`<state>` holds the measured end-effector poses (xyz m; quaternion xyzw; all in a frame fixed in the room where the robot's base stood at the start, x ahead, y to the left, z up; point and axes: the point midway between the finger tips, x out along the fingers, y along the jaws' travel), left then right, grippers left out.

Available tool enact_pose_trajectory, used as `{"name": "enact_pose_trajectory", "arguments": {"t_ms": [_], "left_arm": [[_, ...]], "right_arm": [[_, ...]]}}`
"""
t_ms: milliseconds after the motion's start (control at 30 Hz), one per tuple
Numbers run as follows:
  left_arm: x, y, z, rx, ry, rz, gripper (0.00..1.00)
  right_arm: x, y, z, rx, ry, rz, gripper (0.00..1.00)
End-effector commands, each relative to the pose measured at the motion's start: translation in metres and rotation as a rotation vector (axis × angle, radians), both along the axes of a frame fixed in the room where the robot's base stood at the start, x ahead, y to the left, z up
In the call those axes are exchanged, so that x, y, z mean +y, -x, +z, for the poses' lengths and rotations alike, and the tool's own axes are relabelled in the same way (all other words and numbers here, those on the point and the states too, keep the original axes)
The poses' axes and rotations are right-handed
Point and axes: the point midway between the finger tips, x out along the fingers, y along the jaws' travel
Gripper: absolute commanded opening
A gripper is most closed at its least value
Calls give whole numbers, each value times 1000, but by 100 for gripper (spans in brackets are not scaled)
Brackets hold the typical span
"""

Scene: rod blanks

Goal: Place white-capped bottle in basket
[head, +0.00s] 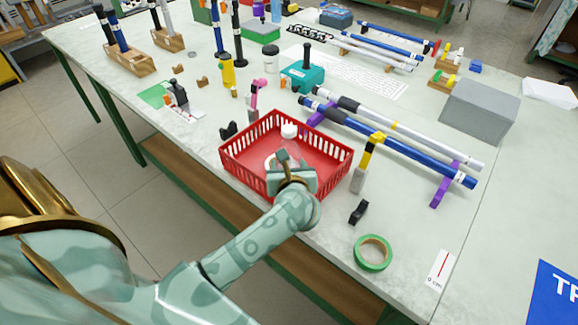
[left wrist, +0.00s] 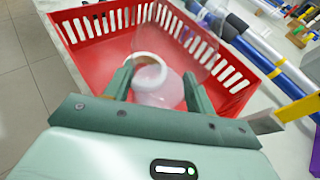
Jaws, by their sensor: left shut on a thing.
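The red basket (head: 236,163) stands on the table near its front edge; its slotted wall also shows in the left wrist view (left wrist: 82,32). The white-capped bottle (head: 289,131) is over the basket's inside, its white cap up and its clear body partly hidden by my gripper. My left gripper (head: 291,165) is shut on the bottle's body, reaching over the basket's front wall. In the left wrist view the pale, see-through bottle (left wrist: 160,90) is between my fingers (left wrist: 155,84). I cannot tell if it touches the basket floor. My right gripper is not in view.
A yellow-and-black tool (head: 366,160) stands right of the basket, with a black clip (head: 358,212) and green tape roll (head: 373,252) nearer the front. Long blue and white rods (head: 400,147) lie on purple stands behind. A pink-topped tool (head: 257,96) stands just behind the basket.

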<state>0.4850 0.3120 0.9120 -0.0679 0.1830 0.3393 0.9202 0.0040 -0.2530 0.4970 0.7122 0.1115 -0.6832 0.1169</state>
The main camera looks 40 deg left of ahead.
Motion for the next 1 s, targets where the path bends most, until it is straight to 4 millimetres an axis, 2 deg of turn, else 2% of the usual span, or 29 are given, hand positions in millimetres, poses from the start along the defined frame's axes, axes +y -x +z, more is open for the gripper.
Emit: {"name": "enact_pose_trajectory", "arguments": {"t_ms": [133,167,200,233,600,1000], "left_arm": [[0,0,-4,-1,-1,0,24],[0,0,-4,0,0,0,61],[0,0,-3,0,0,0,72],[0,0,-3,0,0,0,77],[-2,2,3,1,1,-1,77],[-55,64,36,1,4,-1,77]], "right_arm": [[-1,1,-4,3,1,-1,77],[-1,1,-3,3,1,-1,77],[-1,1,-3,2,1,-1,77],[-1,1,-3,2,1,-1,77],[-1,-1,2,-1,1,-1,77],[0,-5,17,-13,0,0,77]]}}
